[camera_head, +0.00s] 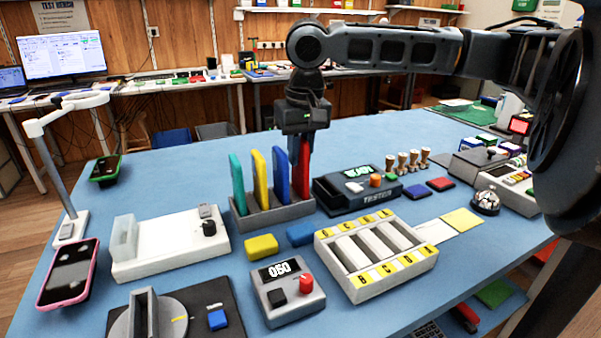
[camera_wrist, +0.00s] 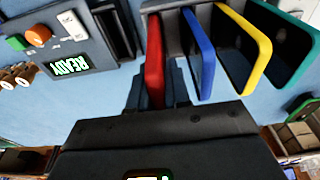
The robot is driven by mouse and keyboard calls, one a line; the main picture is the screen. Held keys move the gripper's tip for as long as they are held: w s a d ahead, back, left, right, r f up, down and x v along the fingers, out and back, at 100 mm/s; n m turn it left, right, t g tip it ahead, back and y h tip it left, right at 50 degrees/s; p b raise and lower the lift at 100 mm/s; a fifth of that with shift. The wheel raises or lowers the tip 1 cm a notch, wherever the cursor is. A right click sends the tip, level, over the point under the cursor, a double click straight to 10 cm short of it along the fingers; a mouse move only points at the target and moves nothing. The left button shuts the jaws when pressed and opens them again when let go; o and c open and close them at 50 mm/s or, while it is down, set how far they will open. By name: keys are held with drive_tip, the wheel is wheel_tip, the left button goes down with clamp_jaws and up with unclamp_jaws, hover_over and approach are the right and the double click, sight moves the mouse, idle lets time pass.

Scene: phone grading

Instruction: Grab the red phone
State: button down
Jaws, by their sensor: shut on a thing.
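The red phone (camera_head: 302,170) stands upright at the right end of a dark grey slotted rack (camera_head: 272,213). Blue (camera_head: 276,174), yellow (camera_head: 260,179) and teal (camera_head: 238,183) phones stand in the rack to its left. My gripper (camera_head: 301,150) points down over the red phone and is shut on its upper part. In the wrist view the red phone (camera_wrist: 154,60) lies between the fingers, which partly hide it. The blue phone (camera_wrist: 199,54) is close beside the gripper. I cannot tell whether the red phone's lower edge is still seated in its slot.
A tester (camera_head: 358,188) stands just right of the rack. A white sorting tray (camera_head: 376,250) and a box with a display (camera_head: 285,290) are in front. A yellow block (camera_head: 261,246) and a blue block (camera_head: 300,234) lie before the rack. The table behind the rack is clear.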

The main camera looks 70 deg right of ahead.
drive_tip(key=shift+r, duration=0.45)
drive_tip(key=shift+r+p, duration=1)
drive_tip(key=shift+p, duration=0.25)
